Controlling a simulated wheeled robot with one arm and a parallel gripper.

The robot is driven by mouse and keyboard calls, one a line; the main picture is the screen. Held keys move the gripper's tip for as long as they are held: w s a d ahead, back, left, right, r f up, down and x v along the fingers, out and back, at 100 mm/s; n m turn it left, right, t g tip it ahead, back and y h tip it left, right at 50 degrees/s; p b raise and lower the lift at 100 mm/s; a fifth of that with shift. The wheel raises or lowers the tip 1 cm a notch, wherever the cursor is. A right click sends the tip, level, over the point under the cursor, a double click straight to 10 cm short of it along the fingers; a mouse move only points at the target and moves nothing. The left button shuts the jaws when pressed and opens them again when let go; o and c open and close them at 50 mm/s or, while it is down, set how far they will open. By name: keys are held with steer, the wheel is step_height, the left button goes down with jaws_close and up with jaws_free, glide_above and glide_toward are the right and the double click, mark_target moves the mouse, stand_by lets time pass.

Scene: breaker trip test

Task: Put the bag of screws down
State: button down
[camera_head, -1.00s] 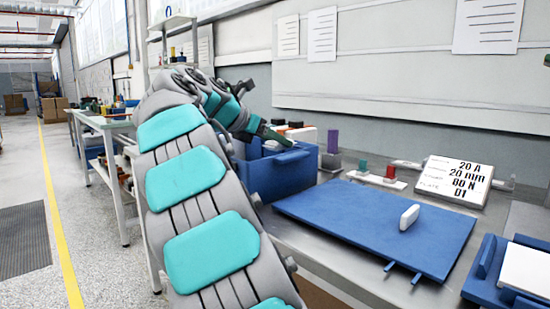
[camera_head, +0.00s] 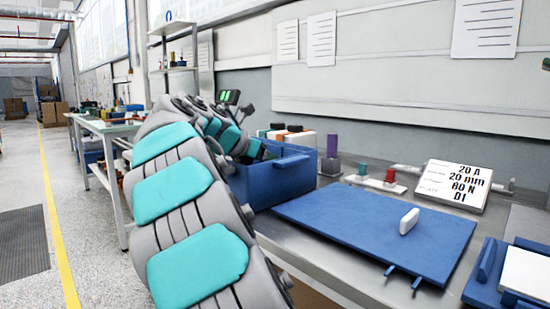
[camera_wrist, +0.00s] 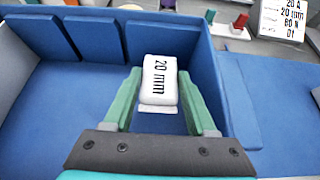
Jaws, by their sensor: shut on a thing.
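My gripper (camera_wrist: 160,92) is shut on a small white bag of screws (camera_wrist: 160,78) marked "20 mm", with a green finger on each side of it. In the wrist view the bag is inside the outline of a blue bin (camera_wrist: 225,95), near the bin's right wall. I cannot tell whether the bag touches the bin floor. In the head view the blue bin (camera_head: 280,180) stands on the bench behind my arm. The bag and fingertips are hidden there.
A blue mat (camera_head: 370,225) with a small white upright piece (camera_head: 409,221) lies right of the bin. A sign (camera_head: 453,185) reads "20 A, 20 mm, 60 N, D1". A purple block (camera_head: 332,143) stands beside the bin.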

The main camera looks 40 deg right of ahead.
steer(key=shift+c, duration=1)
jaws_free()
steer(key=shift+r+b, duration=0.25)
steer(key=shift+b, duration=0.15)
steer(key=p+v, duration=0.2)
steer(key=v, duration=1)
steer(key=shift+r, duration=0.25)
steer(key=shift+s, duration=0.1)
